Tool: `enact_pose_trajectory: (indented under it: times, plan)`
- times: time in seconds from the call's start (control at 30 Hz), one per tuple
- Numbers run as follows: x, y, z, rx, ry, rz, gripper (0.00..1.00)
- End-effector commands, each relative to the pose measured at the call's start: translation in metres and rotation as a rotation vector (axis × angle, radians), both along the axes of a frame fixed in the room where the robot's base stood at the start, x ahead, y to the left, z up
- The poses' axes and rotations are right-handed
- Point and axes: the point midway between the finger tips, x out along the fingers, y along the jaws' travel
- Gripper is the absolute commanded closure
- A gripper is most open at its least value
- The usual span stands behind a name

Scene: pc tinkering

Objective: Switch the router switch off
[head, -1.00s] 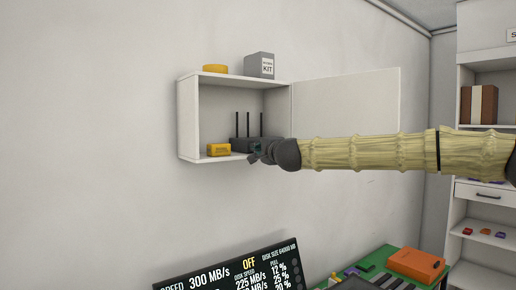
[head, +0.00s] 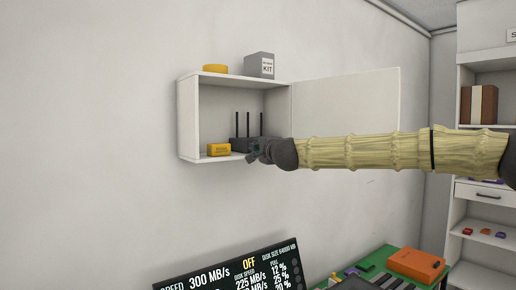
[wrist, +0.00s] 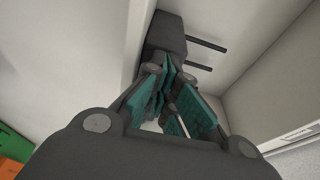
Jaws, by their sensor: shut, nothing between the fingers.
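The dark grey router (head: 238,145) with three upright black antennas stands inside the open white wall cabinet. It also shows in the wrist view (wrist: 166,32), just beyond my fingertips. My gripper (head: 254,155) is at the right front of the router, at the cabinet's open front; it is shut and empty. In the wrist view the teal-padded fingers (wrist: 168,75) come together close to the router's dark body. I cannot tell whether they touch it. The router's switch is not visible; my gripper hides part of the router's front.
The cabinet (head: 188,120) has its door (head: 345,100) swung open to the right, behind my arm. A yellow box (head: 219,149) sits left of the router. A monitor (head: 235,272) reading OFF is below.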

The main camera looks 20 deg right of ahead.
Motion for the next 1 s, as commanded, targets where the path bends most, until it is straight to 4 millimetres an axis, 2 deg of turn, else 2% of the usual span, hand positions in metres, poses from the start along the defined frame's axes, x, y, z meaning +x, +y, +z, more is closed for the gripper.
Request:
enact_pose_trajectory:
  times: [0.57, 1.0]
  plan:
    - [0.001, 0.0, 0.0, 0.0, -0.001, 0.0, 1.0]
    - [-0.034, -0.013, 0.0, 0.0, -0.001, 0.0, 1.0]
